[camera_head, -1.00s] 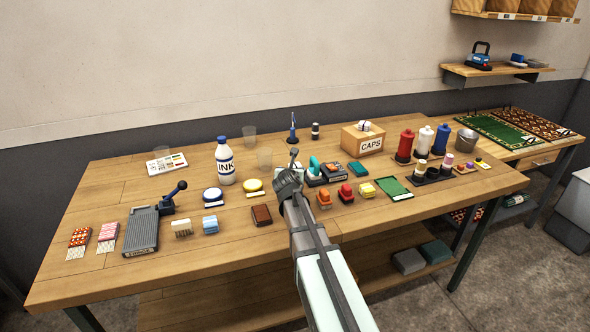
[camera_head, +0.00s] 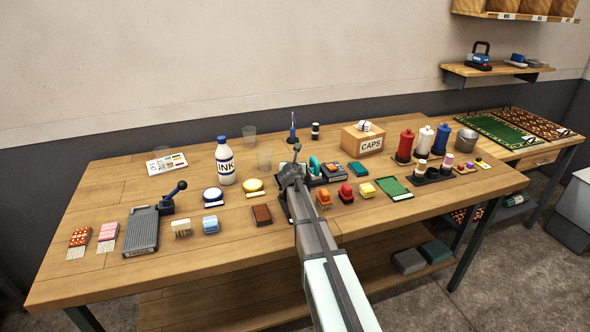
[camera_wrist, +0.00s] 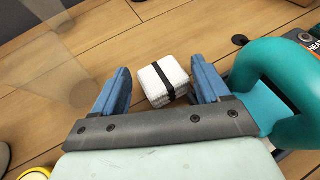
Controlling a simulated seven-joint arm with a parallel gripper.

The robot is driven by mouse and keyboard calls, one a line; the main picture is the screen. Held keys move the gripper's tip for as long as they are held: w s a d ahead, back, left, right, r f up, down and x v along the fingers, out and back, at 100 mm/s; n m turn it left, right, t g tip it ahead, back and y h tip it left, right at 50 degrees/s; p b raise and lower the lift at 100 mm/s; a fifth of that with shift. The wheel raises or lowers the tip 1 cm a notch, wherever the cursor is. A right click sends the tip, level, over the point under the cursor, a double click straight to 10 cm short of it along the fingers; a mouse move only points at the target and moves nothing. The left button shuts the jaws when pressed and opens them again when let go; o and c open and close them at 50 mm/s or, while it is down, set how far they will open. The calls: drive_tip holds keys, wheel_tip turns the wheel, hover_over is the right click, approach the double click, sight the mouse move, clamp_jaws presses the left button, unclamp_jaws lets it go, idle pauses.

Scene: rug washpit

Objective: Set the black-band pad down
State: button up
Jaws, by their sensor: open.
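The black-band pad (camera_wrist: 164,79) is a small white block with a black strip across it. In the wrist view it appears to rest on the wooden table, between the blue fingers of my gripper (camera_wrist: 160,82). The fingers are open, with a clear gap on the left of the pad and a narrower one on the right. In the head view my gripper (camera_head: 291,174) is over the middle of the table, and my arm hides the pad.
A teal handle (camera_wrist: 268,85) stands close to the right finger. A clear glass (camera_wrist: 65,65) is at the left in the wrist view. The ink bottle (camera_head: 225,163) and yellow-topped pad (camera_head: 253,186) stand left of my arm; an orange block (camera_head: 324,198) is right.

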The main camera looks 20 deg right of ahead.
drive_tip(key=c, duration=0.8)
